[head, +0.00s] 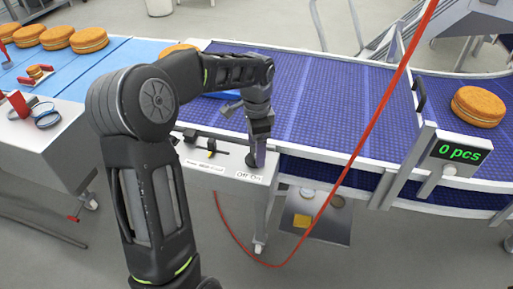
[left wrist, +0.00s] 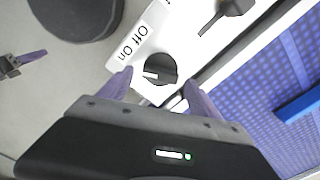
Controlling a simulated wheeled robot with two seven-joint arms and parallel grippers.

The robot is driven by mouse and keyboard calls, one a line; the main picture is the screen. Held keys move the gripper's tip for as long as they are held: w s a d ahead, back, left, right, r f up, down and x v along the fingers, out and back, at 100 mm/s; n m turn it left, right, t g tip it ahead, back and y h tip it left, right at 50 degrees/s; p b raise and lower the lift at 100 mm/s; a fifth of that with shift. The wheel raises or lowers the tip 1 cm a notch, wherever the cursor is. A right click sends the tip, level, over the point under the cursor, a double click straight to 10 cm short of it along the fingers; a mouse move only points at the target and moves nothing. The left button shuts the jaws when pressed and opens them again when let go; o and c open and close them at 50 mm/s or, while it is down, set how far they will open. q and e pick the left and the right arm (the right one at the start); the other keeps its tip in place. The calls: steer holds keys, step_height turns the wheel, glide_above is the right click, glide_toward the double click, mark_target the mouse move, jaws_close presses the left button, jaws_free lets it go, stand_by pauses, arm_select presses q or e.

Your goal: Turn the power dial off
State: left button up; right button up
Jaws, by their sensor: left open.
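The power dial (left wrist: 160,69) is a round black knob with a white pointer mark, on the white panel beside the Off/On label (left wrist: 133,42). In the left wrist view its mark points left, closer to the "On" word than to "Off". My left gripper (left wrist: 159,78) is open, with one purple finger on each side of the dial's near edge. Whether the fingers touch the knob I cannot tell. In the head view my left gripper (head: 256,157) points down at the panel just behind the label (head: 249,177), and mostly hides the dial. My right gripper is in neither view.
A blue conveyor belt (head: 320,95) runs behind the panel. A black lever (head: 208,149) sits on the panel left of the dial. A red cable (head: 375,125) crosses in front of the belt. A counter display (head: 457,152) reads "0 pcs", near a round cake (head: 479,106).

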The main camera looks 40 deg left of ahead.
arm_select(q)
steer(key=shift+f, duration=0.55)
steer(key=shift+c, duration=0.2)
steer(key=c, duration=1.3)
